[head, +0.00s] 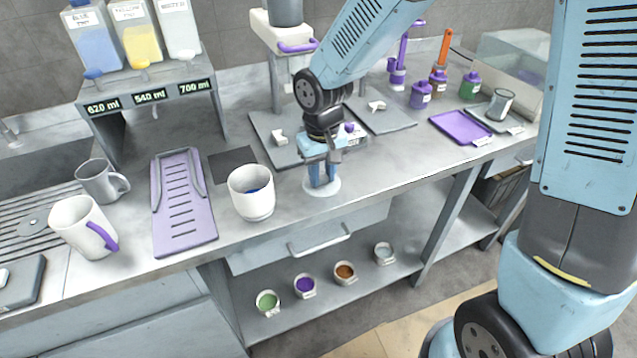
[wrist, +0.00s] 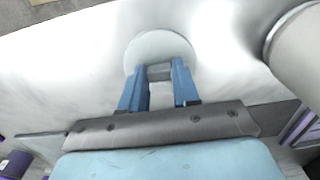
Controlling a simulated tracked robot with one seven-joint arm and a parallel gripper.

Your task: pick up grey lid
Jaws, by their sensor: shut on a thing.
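The grey lid (head: 321,193) is a pale round disc on the steel counter near its front edge, right of a white cup (head: 251,198). My gripper (head: 321,182) points straight down over it. In the wrist view, the lid (wrist: 160,45) shows beyond my blue fingers. My gripper (wrist: 161,75) is shut on the lid's small grey knob, which sits between the fingertips. The lid looks flat and at or very near the counter; I cannot tell whether there is a gap beneath it. The fingers partly hide the knob.
A purple rack (head: 182,205) and two mugs lie further left. Grey boards (head: 285,150) are behind my gripper. A purple tray (head: 460,127) is at right.

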